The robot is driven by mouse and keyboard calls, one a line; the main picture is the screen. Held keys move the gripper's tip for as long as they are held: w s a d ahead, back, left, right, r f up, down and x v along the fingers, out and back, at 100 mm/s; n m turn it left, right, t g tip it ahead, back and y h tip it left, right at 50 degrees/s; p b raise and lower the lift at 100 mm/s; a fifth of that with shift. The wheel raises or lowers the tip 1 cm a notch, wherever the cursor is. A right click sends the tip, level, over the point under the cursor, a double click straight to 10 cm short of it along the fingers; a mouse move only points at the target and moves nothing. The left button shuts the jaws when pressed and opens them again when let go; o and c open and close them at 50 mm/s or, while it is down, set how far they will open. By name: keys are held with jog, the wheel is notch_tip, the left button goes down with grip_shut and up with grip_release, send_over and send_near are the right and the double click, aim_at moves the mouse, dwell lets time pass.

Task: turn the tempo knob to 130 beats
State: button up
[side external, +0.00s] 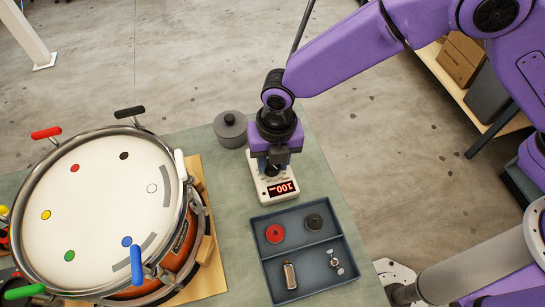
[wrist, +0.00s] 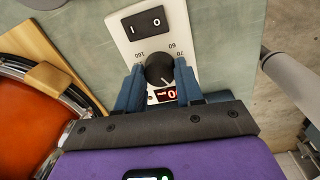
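The tempo box is a small cream metronome (side external: 262,182) on the green bench mat. Its red display (side external: 281,189) appears to read 100, upside down in the side view. In the wrist view its dark round tempo knob (wrist: 159,70) sits in a printed scale with 60, 70 and 160 legible. My gripper (wrist: 160,72) is over the box from above, with one blue finger on each side of the knob. Whether the fingers press on the knob or stand slightly apart is unclear. A finger hides part of the display (wrist: 165,95) there. The gripper hides the knob in the side view.
A drum (side external: 95,210) with coloured dots stands left of the box. A blue-grey tray (side external: 296,243) with several small parts lies in front. A black rocker switch (wrist: 146,23) sits on the box beyond the knob.

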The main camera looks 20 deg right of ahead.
jog(key=shift+c, duration=1.3)
jog(key=m, duration=0.7)
jog(key=shift+m, duration=0.3)
jog(key=m, duration=0.4)
jog(key=shift+s+a+t, duration=0.1)
jog(key=shift+t, duration=0.2)
jog(key=shift+m+h, duration=0.3)
jog(key=shift+m, duration=1.9)
